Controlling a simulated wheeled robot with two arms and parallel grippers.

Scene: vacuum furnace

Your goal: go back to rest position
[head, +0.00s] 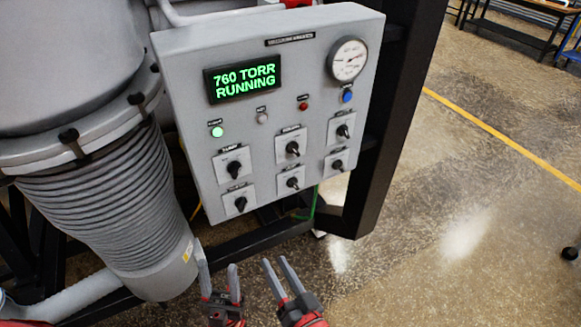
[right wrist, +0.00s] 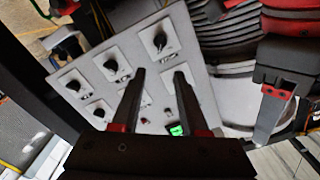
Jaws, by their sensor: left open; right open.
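My left gripper (head: 217,258) is at the bottom of the head view, below the control panel (head: 170,70), with its two grey fingers apart and nothing between them. My right gripper (head: 275,263) is just to its right, also open and empty, and its fingers point up toward the panel's lower edge. In the right wrist view the open fingers of my right gripper (right wrist: 160,75) show in front of the panel (right wrist: 135,45). Part of my left arm's gripper, red and black with a grey finger (right wrist: 268,115), shows at the right there. Neither gripper appears to touch the panel.
The panel has a lit display (head: 243,82) reading "760 TORR RUNNING", a gauge (head: 348,59), a glowing green light (head: 217,132) and several black knobs. A ribbed bellows (head: 100,205) stands left. A black frame post (head: 385,130) stands right. Floor (head: 440,230) beyond is open.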

